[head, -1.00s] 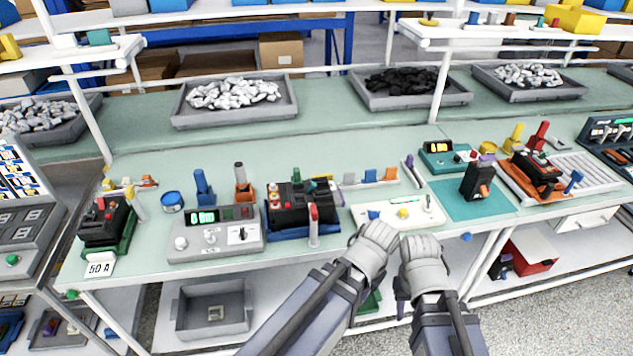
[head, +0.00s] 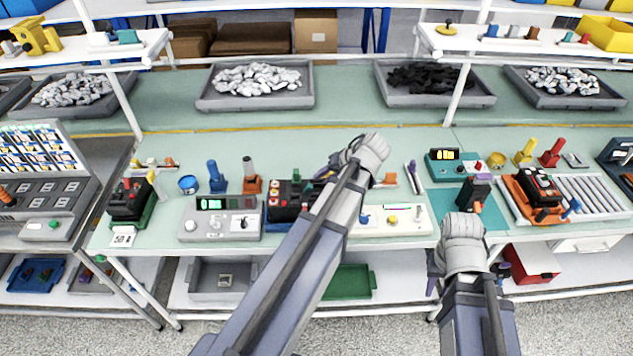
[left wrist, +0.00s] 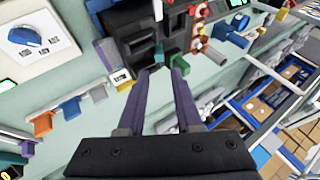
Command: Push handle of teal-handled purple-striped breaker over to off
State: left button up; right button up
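My left gripper (head: 322,174) is over the back right of the black breaker block (head: 283,203) in the head view, and my forearm hides part of that block. In the left wrist view its two purple fingers (left wrist: 160,72) are apart with nothing seen between them. Their tips point at the black breakers (left wrist: 140,35). A small green-teal part (head: 297,173) shows at the block's back edge. I cannot make out a purple stripe, or which way the handle leans. My right gripper (head: 432,284) hangs in front of the bench's front edge, mostly hidden by its own wrist.
A grey meter box (head: 220,218) stands left of the block, and a white panel (head: 400,221) right of it. Coloured blocks (left wrist: 70,108) sit near my left fingers in the wrist view. Another breaker on a teal mat (head: 440,198) stands further right.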

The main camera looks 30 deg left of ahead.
aim_at(311, 186)
pick_arm(q)
jog(key=b+x, duration=0.5)
jog(key=x, duration=0.2)
jog(key=shift+d, duration=0.2)
jog(key=shift+a+f+b, duration=0.35)
jog(key=shift+b, duration=0.2)
jog(key=shift+r, duration=0.1)
jog(key=shift+c, duration=0.2)
grip_shut()
